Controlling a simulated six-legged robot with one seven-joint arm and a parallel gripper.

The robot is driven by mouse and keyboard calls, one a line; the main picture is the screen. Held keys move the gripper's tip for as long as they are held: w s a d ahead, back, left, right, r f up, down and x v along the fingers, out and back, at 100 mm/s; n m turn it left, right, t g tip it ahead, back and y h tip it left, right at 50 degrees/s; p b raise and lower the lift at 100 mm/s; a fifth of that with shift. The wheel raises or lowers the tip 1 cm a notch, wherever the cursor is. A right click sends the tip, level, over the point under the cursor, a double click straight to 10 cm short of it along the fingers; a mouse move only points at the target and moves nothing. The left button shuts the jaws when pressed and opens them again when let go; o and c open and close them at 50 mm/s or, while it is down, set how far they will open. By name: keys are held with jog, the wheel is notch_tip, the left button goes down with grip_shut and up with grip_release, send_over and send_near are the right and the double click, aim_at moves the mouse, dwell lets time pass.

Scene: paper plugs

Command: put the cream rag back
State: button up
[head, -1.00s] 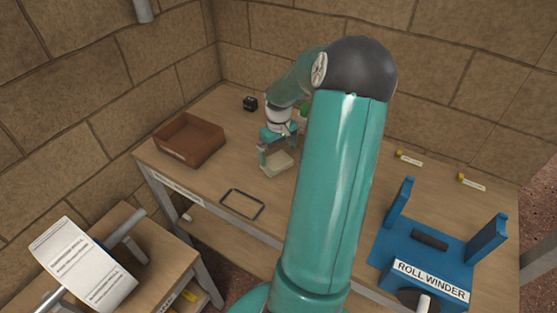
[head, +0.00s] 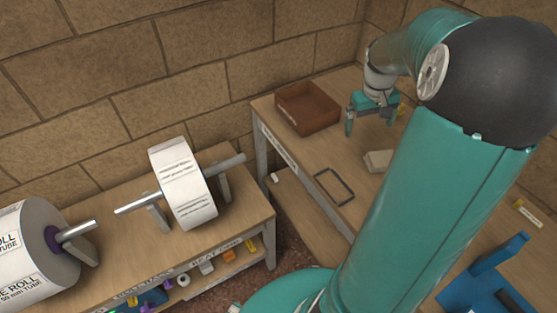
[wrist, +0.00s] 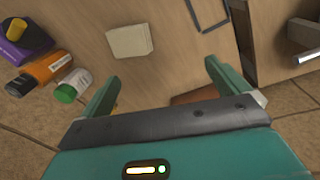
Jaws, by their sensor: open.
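The cream rag (head: 378,161) looks like a folded, pale block lying flat on the wooden bench, beside and outside a dark rectangular outline (head: 333,187). In the wrist view the rag (wrist: 130,41) lies beyond my fingers, toward the top of the picture, with part of the outline (wrist: 209,14) to its right. My gripper (head: 369,119) is open and empty above the bench, between the brown tray (head: 279,110) and the rag, apart from both. Its open fingers also show in the wrist view (wrist: 162,76).
Purple, orange (wrist: 46,70) and green-capped white (wrist: 73,86) containers stand left of my fingers in the wrist view. A side table carries a paper roll (head: 182,182) on a bar. A blue roll winder (head: 485,275) is at the lower right. Brick walls bound the back.

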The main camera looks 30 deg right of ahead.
jog(key=a+r+h, duration=0.1)
jog(key=a+r, duration=0.4)
jog(key=a, duration=0.5)
jog(key=s+a+r+n+t, duration=0.1)
jog(key=s+a+r+t, duration=0.1)
jog(key=a, duration=0.5)
jog(key=s+a+r+t+y, duration=0.1)
jog(key=s+a, duration=0.3)
jog(key=a, duration=0.4)
jog(key=s+a+r+n+t+y, duration=0.1)
jog(key=s+a+r+t, duration=0.1)
jog(key=s+a, duration=0.2)
jog(key=a, duration=0.3)
jog(key=shift+a+r+n+t, duration=0.2)
jog(key=shift+r+n+t, duration=0.1)
jog(key=shift+r, duration=0.05)
